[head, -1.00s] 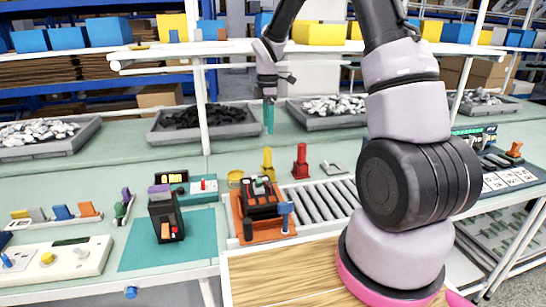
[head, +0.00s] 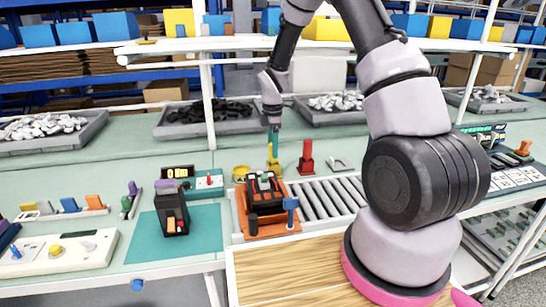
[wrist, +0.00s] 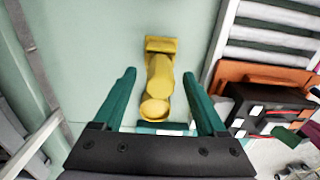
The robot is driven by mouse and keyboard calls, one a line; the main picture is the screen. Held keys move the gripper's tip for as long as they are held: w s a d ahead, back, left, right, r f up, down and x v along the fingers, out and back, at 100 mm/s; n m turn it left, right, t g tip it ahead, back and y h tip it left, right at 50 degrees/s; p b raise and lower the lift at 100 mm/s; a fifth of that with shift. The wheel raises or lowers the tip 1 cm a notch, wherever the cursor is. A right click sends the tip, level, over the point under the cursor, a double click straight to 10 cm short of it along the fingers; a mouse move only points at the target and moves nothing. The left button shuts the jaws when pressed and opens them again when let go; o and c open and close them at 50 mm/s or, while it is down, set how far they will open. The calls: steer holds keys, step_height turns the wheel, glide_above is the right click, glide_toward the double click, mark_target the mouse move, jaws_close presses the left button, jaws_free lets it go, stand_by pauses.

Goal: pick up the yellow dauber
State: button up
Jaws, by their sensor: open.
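The yellow dauber (head: 273,166) stands upright on the green bench top, behind the orange tray. My gripper (head: 273,138) is directly above it, fingers pointing down, and the teal fingertips overlap the dauber's top in the head view. In the wrist view the dauber (wrist: 160,80) lies between the two open teal fingers (wrist: 162,92), its round top nearest the palm. A gap shows on both sides, so the fingers do not grip it. Whether the fingertips reach down beside it is hard to tell.
A red dauber-like piece (head: 306,158) stands to the right. A yellow round tin (head: 241,173) is on the left. The orange tray (head: 290,226) with a black device and the roller conveyor (head: 330,197) are in front. A shelf edge (head: 240,47) crosses behind my arm.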

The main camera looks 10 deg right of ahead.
jaws_close()
steer(key=shift+r, duration=0.1)
step_height(320, 180, up, 10)
steer(key=shift+f, duration=0.1)
stand_by(0.4)
